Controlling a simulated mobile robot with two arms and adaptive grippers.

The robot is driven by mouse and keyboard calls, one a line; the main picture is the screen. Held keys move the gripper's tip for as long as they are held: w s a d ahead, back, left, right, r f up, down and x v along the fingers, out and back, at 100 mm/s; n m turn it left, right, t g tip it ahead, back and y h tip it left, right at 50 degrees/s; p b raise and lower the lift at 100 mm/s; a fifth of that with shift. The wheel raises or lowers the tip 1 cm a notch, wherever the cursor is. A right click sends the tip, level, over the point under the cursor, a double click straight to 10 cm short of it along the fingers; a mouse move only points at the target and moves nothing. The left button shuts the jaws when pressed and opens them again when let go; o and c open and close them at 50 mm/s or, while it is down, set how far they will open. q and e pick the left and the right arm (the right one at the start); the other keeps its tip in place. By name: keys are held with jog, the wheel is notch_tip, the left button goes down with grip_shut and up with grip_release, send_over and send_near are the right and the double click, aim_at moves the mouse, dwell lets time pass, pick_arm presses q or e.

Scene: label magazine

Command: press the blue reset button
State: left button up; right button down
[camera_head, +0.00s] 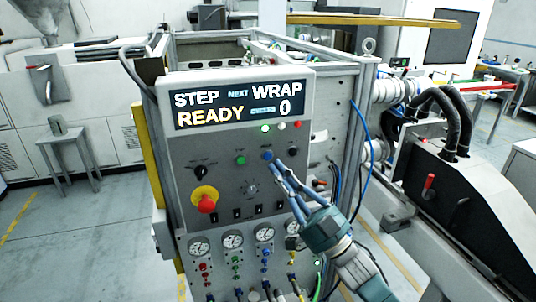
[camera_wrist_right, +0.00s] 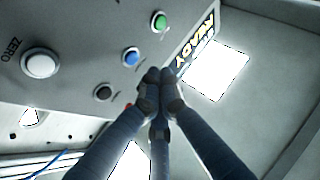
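The blue button (camera_head: 267,156) is a small round button on the grey control panel (camera_head: 222,150), right of a green button (camera_head: 240,160). In the right wrist view the blue button (camera_wrist_right: 131,57) shows uncovered, between the green button (camera_wrist_right: 159,22) and a black button (camera_wrist_right: 103,93). My right gripper (camera_head: 274,168) has its fingertips just below the blue button in the head view. In the wrist view its fingers (camera_wrist_right: 160,78) are drawn together, empty, beside the button; the gap to the panel is hard to judge. My left gripper is out of view.
A red emergency stop (camera_head: 206,203), a white button (camera_head: 251,189) and a black knob (camera_head: 201,173) share the panel. The display (camera_head: 240,105) above reads STEP NEXT WRAP, READY 0. Gauges (camera_head: 232,240) and hoses sit below. A blue cable (camera_head: 362,150) hangs at right.

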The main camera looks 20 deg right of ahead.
jog(key=s, duration=0.2)
jog(key=shift+s+p, duration=0.3)
jog(key=shift+s, duration=0.1)
dwell(0.3)
